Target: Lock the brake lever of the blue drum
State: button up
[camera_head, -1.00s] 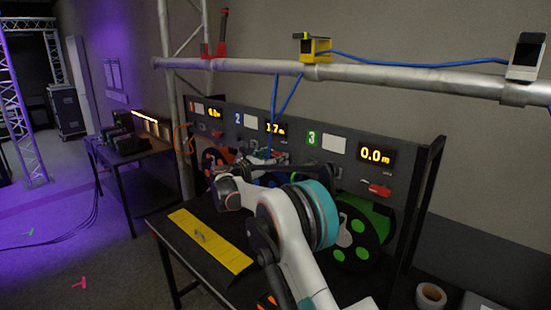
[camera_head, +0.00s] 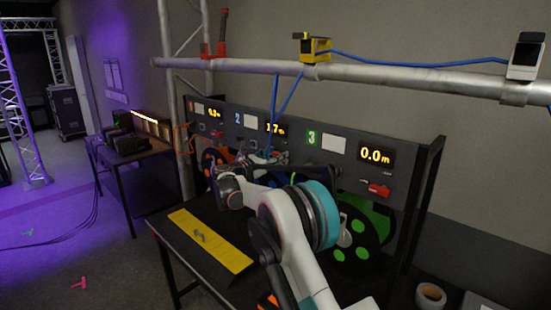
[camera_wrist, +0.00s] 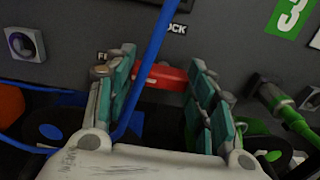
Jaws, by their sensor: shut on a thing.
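The red brake lever (camera_wrist: 160,77) of the blue drum is a short bar on the dark panel, under a label ending in "OCK". In the wrist view my gripper (camera_wrist: 163,70) has teal-padded fingers on both sides of the lever and is shut on it. The blue drum (camera_wrist: 45,132) shows partly at the lower left, dark with blue spots. A blue cable (camera_wrist: 146,75) runs down in front of the lever, by the left finger. In the head view my gripper (camera_head: 246,162) is at the panel below number 2, and my arm hides most of the blue drum.
The green drum (camera_head: 358,240) and its red lever (camera_head: 380,190) are to the right. The orange drum (camera_head: 212,160) is to the left. A yellow plate (camera_head: 210,240) lies on the bench below my arm. The truss pipe (camera_head: 400,74) crosses above with the blue cable over it.

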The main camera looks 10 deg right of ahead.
jog(key=m+b, duration=0.1)
jog(key=m, duration=0.7)
jog(key=m+b, duration=0.2)
jog(key=m, duration=0.7)
jog(key=shift+s+d+r, duration=0.1)
jog(key=shift+s+d, duration=0.05)
jog(key=shift+s, duration=0.05)
jog(key=shift+m, duration=0.4)
jog(key=o, duration=1.1)
jog(key=shift+c, duration=0.2)
